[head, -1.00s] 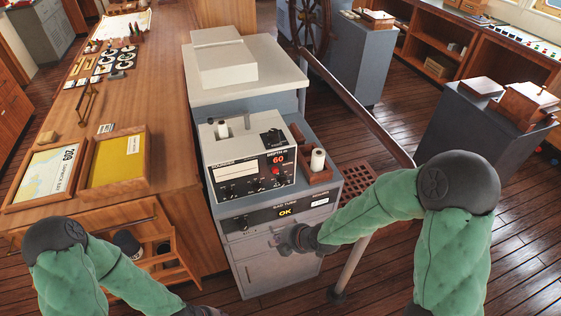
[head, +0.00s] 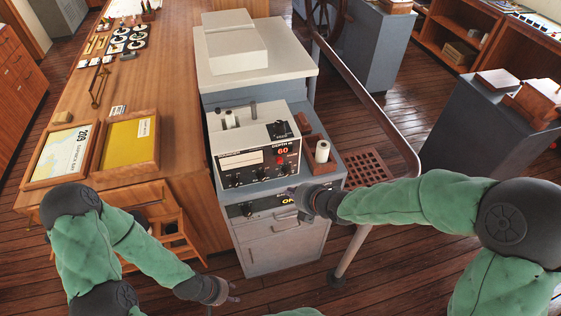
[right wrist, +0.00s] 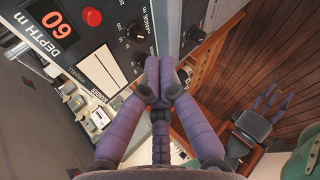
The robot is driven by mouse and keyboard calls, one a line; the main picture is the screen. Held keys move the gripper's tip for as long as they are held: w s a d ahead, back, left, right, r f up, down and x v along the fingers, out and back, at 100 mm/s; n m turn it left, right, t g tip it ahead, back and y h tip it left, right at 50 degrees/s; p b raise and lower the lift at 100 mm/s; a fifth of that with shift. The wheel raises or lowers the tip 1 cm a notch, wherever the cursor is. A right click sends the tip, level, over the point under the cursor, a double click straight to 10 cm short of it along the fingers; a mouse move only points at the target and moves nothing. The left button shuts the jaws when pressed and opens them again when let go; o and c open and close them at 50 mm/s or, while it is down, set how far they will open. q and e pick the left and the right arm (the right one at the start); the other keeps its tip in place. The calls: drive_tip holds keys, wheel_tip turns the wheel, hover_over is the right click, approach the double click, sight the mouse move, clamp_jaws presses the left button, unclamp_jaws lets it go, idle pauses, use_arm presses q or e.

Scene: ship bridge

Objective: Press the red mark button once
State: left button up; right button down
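The red button (head: 280,160) is on the front panel of the echo sounder (head: 250,160), just below the red "60" depth readout. It also shows in the right wrist view (right wrist: 92,17), at the upper left. My right gripper (head: 294,191) is in front of the sounder's lower right, below the button and apart from it. In the right wrist view, its purple fingertips (right wrist: 158,65) are together with nothing visible between them. My left gripper (head: 234,299) hangs low in front of the cabinet; in the right wrist view its fingers (right wrist: 267,97) look spread and empty.
The sounder stands on a grey cabinet (head: 275,252). A wooden holder with a white roll (head: 322,151) is right of the sounder. A metal handrail (head: 375,110) runs along the right side. The wooden chart counter (head: 175,75) is to the left.

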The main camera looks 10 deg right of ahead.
sight(280, 160)
drive_tip(key=shift+w, duration=0.1)
drive_tip(key=shift+w+a+p, duration=0.15)
drive_tip(key=shift+w+p, duration=0.45)
drive_tip(key=shift+w, duration=3.7)
drive_tip(key=shift+w, duration=0.1)
drive_tip(key=shift+w, duration=0.3)
drive_tip(key=shift+w, duration=0.5)
drive_tip(key=shift+s+b, duration=0.15)
drive_tip(key=shift+b, duration=0.2)
drive_tip(key=shift+s+b, duration=0.4)
drive_tip(key=shift+s, duration=0.4)
